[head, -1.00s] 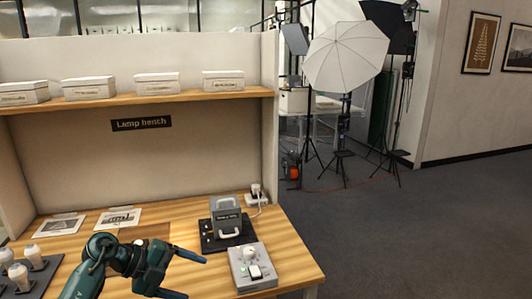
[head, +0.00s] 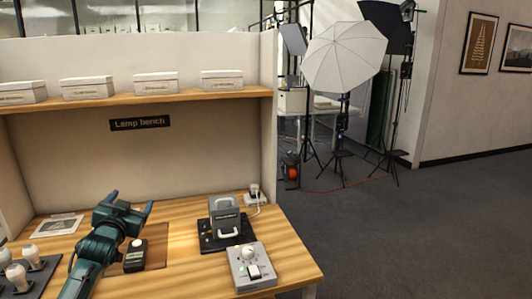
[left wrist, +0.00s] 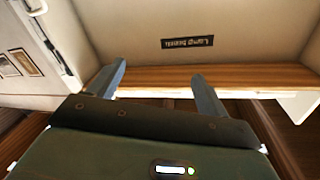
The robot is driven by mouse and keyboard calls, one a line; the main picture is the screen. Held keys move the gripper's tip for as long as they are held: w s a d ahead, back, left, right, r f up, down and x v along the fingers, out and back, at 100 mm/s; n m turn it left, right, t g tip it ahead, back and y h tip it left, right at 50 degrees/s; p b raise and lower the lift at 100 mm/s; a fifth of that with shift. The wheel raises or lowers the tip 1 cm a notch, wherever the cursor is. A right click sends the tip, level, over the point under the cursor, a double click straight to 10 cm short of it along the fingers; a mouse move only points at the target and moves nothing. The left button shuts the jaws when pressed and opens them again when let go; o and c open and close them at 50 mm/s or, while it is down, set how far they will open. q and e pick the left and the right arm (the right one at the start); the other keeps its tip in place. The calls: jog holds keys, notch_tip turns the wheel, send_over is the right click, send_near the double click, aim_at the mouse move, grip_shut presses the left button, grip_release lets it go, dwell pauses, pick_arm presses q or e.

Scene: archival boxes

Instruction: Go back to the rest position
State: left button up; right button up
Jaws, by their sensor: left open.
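My left gripper (head: 130,200) is in the head view at the lower left, above the wooden lamp bench (head: 190,263). Its blue-grey fingers point up and away from me, toward the back panel. In the left wrist view the two fingers (left wrist: 160,82) stand wide apart with nothing between them. The gripper touches no object that I can see. My right gripper is in neither view.
A grey device with a handle (head: 226,219) stands on a black base, behind a light grey box with a knob (head: 250,266). A small black device with a white dome (head: 135,254) sits beside my arm. White bulbs (head: 17,276) stand in a dark tray. White boxes (head: 156,83) line the shelf.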

pick_arm(q)
jog(key=s+d+f+m+g+h, duration=0.1)
jog(key=s+d+f+g+h, duration=0.1)
jog(key=s+d+f, duration=0.55)
jog(key=s+d+f+g+h, duration=0.15)
jog(key=s+d+f, duration=0.25)
jog(key=s+f, duration=0.65)
jog(key=s+d+f+g, duration=0.1)
jog(key=s+d+f, duration=0.2)
jog(key=s, duration=0.4)
jog(key=s+d+f+g+h, duration=0.1)
jog(key=s+d+f, duration=0.2)
jog(key=s, duration=0.4)
jog(key=s+d+f+n+g+h, duration=0.1)
jog(key=s+d+f, duration=0.2)
jog(key=s, duration=0.4)
jog(key=shift+s+d+f+g, duration=0.2)
jog(key=shift+s+d+g, duration=0.15)
jog(key=shift+d, duration=0.15)
